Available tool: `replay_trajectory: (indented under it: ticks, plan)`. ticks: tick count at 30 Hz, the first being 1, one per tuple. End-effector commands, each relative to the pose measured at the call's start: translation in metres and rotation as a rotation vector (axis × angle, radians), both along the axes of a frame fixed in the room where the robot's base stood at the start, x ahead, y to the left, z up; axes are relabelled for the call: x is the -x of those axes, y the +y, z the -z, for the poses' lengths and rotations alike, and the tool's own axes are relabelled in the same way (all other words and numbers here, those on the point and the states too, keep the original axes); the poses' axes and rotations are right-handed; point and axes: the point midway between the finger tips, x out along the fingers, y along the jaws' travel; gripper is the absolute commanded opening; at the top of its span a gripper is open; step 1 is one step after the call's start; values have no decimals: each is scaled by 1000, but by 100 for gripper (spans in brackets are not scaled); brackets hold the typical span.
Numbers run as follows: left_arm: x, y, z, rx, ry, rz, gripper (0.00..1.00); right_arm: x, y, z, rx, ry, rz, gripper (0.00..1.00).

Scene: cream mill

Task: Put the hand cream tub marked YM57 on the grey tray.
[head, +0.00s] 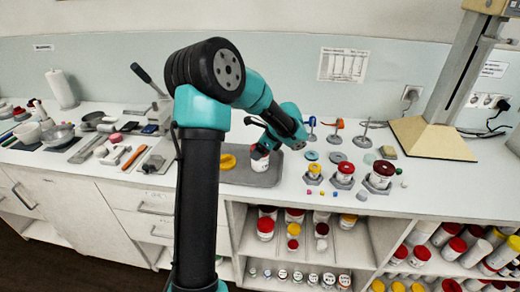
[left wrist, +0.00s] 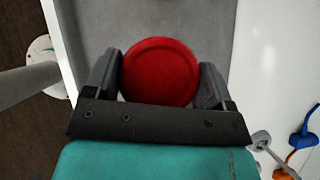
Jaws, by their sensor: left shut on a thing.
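A white tub with a red lid (left wrist: 160,72) is between the fingers of my left gripper (head: 264,148), which is shut on it. In the head view the tub (head: 260,163) is upright, over or on the grey tray (head: 268,182); I cannot tell whether it touches the tray. Its marking is too small to read, and my gripper hides its top there. The grey tray also fills the background of the left wrist view (left wrist: 190,20). My right gripper is not in view.
A yellow piece (head: 227,161) lies on the tray's left part. Several tubs stand to the right, including a dark-red-lidded one (head: 380,178), with small coloured cubes in front. Shelves below hold more tubs (head: 265,228). Tools and bowls crowd the left counter. A tall stand (head: 432,135) is at right.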

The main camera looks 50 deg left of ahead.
Motion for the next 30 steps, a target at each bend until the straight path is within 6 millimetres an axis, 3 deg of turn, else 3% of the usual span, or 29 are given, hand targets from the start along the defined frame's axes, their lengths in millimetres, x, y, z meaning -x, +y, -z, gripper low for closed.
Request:
replay_trajectory:
  ticks: [9,10,17,30]
  plan:
    - [0,0,3,0,0,0,48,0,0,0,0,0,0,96]
    - [0,0,3,0,0,0,79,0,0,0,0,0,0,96]
    - [0,0,3,0,0,0,100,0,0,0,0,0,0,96]
    - [-2,-5,-9,0,0,0,100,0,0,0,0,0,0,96]
